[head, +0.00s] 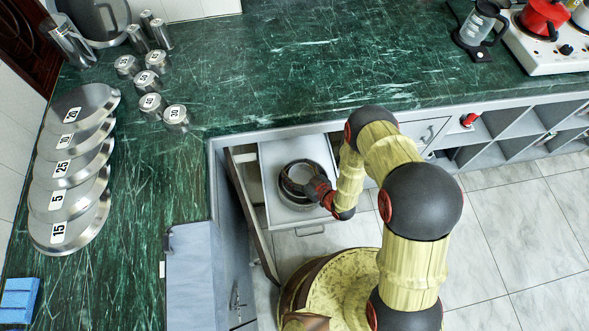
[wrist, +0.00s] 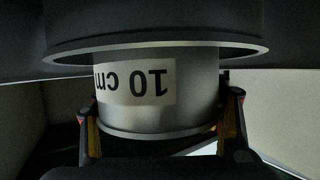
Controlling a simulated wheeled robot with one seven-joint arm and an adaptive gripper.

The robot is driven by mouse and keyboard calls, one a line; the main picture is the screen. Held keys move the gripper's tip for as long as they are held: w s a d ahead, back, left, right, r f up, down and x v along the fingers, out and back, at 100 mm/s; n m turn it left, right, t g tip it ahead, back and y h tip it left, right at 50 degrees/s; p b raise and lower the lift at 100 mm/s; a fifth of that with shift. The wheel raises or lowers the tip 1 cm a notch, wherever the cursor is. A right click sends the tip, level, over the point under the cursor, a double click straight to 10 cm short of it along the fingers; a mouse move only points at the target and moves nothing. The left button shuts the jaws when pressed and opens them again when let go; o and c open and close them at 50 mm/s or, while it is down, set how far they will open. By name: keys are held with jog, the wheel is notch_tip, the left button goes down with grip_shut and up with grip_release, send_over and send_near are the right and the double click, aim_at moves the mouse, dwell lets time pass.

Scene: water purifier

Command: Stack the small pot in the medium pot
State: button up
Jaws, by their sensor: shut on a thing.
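The small pot (wrist: 200,95) is a shiny steel cylinder with a "10 cm" label that appears upside down in the wrist view. My gripper (wrist: 161,122) has one finger on each side of it and is shut on it. The medium pot (wrist: 150,28) is a wider, darker metal vessel, and its rim crosses in front of one end of the small pot and hides it. The small pot appears to be partly inside that rim; whether it rests on the bottom is hidden. In the head view, the nested round pots (head: 298,176) are in the open drawer, with my gripper (head: 322,190) at their right side.
The open drawer (head: 285,217) has low walls around the pots. Several labelled lids (head: 68,200) and small steel canisters (head: 157,62) stand on the green counter (head: 290,60). A white stove (head: 545,50) is at the far right. Open shelves (head: 520,125) lie below the counter.

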jog(key=shift+f, duration=0.1)
jog(key=o, duration=1.2)
jog(key=shift+s, duration=0.1)
jog(key=shift+o, duration=0.6)
jog(key=shift+r+p, duration=0.5)
jog(key=shift+r, duration=0.05)
jog(key=shift+p+v, duration=1.7)
jog(key=shift+v, duration=4.3)
jog(key=shift+r, duration=0.1)
